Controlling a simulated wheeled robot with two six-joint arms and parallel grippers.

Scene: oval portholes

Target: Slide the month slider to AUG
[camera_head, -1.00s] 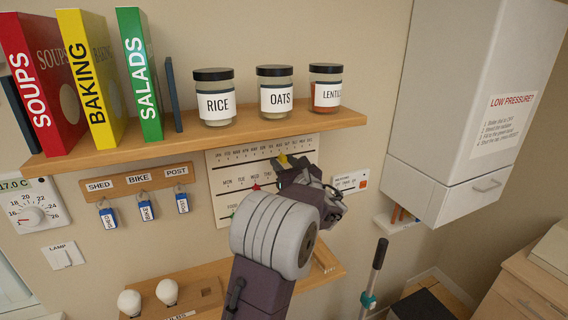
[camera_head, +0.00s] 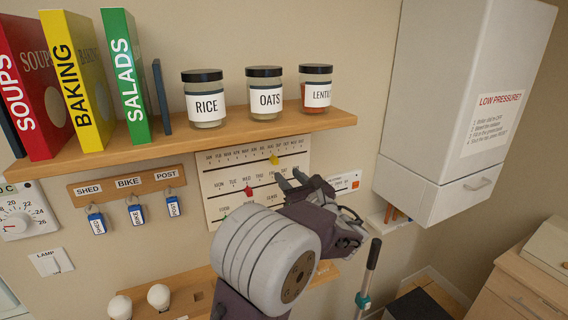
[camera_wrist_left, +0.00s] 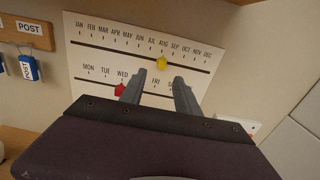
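The wall board carries a month track with a yellow slider (camera_head: 273,159), which also shows in the left wrist view (camera_wrist_left: 161,63). There the slider sits below the AUG label (camera_wrist_left: 163,41), between JUL and SEP. A red slider (camera_wrist_left: 121,89) sits on the weekday track, near WED. My left gripper (camera_head: 291,179) is in front of the board, below and to the right of the yellow slider. In the left wrist view, its two fingers (camera_wrist_left: 158,90) are apart with nothing between them, clear of the yellow slider. My right gripper is not in view.
A wooden shelf (camera_head: 190,135) with jars and books juts out above the board (camera_head: 203,190). Key hooks (camera_head: 128,182) hang to its left, a small labelled panel (camera_head: 345,181) is to its right. A white boiler cabinet (camera_head: 450,90) stands further right. A lower shelf (camera_head: 195,287) holds bulbs.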

